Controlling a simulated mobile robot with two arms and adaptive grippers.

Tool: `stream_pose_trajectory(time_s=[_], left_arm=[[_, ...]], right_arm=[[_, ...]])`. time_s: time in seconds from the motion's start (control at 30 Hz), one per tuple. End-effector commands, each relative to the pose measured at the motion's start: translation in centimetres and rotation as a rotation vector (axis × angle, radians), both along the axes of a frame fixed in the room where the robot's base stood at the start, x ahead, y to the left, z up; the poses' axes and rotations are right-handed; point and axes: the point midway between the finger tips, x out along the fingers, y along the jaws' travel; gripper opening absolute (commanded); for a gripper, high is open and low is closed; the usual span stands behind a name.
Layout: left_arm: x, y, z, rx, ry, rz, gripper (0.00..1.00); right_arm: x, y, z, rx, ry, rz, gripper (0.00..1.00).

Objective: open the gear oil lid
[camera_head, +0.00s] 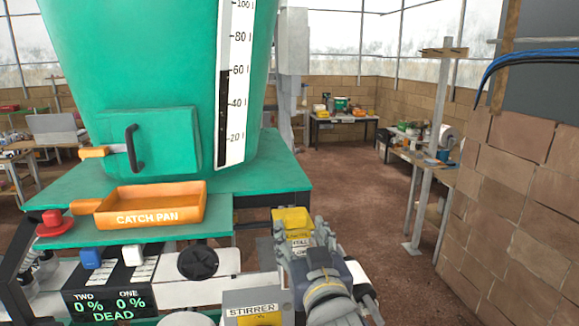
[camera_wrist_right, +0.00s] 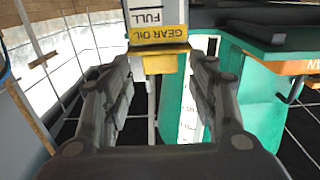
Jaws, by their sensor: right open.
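The gear oil lid (camera_head: 291,218) is a yellow piece just beyond my right gripper in the head view. In the right wrist view the picture is upside down; there the lid (camera_wrist_right: 160,36) carries the words GEAR OIL, with a yellow tab (camera_wrist_right: 160,64) and a white gauge marked FULL. My right gripper (camera_head: 308,243) is open. In the right wrist view its two fingers (camera_wrist_right: 161,72) stand on either side of the tab with visible gaps. I cannot tell how far the fingertips are from the lid in depth.
The green machine (camera_head: 290,175) stands left of my right gripper, with an orange catch pan (camera_head: 150,205) and red button (camera_head: 54,220) on it. The stirrer box (camera_head: 252,311) is close below. A brick wall (camera_head: 520,190) rises at right. Open floor (camera_head: 350,185) lies between.

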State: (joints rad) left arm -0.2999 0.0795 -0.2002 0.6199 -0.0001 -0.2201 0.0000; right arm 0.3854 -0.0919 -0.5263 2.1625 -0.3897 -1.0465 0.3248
Motion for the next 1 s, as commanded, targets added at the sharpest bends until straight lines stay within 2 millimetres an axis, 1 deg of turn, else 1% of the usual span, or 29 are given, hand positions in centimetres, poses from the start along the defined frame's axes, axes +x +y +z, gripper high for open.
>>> stream_pose_trajectory(time_s=[0.6,0.73,0.97,1.0], left_arm=[[0.0,0.0,0.0,0.000,-0.001,0.000,0.57],[0.0,0.0,0.0,0.000,0.000,0.000,0.57],[0.0,0.0,0.0,0.000,0.000,0.000,0.57],[0.0,0.0,0.0,0.000,0.000,0.000,0.57]], right_arm=[[3.1,0.6,0.0,0.000,0.000,0.000,0.53],[3.4,0.6,-0.1,0.000,0.002,-0.001,0.53],[3.5,0.6,-0.1,-0.002,0.003,-0.002,0.53],[3.5,0.6,-0.2,-0.002,0.003,-0.002,0.60]])
